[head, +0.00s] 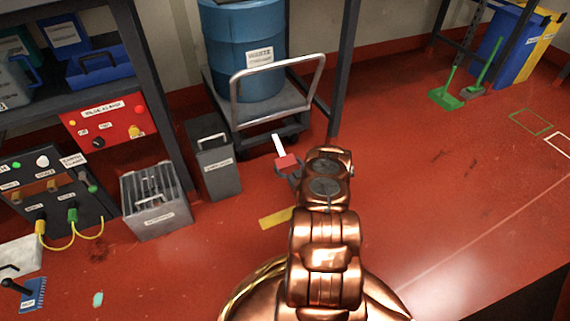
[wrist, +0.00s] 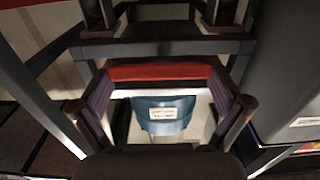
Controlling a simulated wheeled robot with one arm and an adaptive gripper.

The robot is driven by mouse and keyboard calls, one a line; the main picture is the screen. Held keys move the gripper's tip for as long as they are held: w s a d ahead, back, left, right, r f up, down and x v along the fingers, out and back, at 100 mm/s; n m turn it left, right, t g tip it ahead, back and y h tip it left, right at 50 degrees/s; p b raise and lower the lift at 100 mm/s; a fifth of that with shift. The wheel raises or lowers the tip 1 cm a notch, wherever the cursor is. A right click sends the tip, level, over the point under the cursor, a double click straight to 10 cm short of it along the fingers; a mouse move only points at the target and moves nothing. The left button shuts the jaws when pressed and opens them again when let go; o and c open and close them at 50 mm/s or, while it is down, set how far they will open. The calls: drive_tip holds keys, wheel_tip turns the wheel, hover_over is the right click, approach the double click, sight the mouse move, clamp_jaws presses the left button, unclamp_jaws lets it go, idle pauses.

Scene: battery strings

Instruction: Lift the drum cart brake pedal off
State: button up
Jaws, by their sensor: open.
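The brake pedal (head: 287,162) is a red pad at the end of a pale bar (head: 279,145), low at the front of the drum cart (head: 262,122). In the wrist view the red pad (wrist: 160,72) spans the space between my fingers. My gripper (head: 288,174) is open at the pedal, its dark fingers partly hidden behind my copper wrist. In the wrist view one finger is on each side of the pad; I cannot tell whether they touch it. The cart carries a blue drum (head: 240,70) with a white label, which also shows in the wrist view (wrist: 162,112).
A grey bin (head: 217,170) stands left of the pedal, beside a crate of plates (head: 157,205). A dark rack post (head: 344,70) rises right of the cart. A yellow floor strip (head: 277,217) lies nearby.

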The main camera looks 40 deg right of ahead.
sight(281, 150)
drive_tip(key=shift+b+x, duration=0.35)
drive_tip(key=shift+x, duration=0.75)
drive_tip(key=shift+c, duration=0.2)
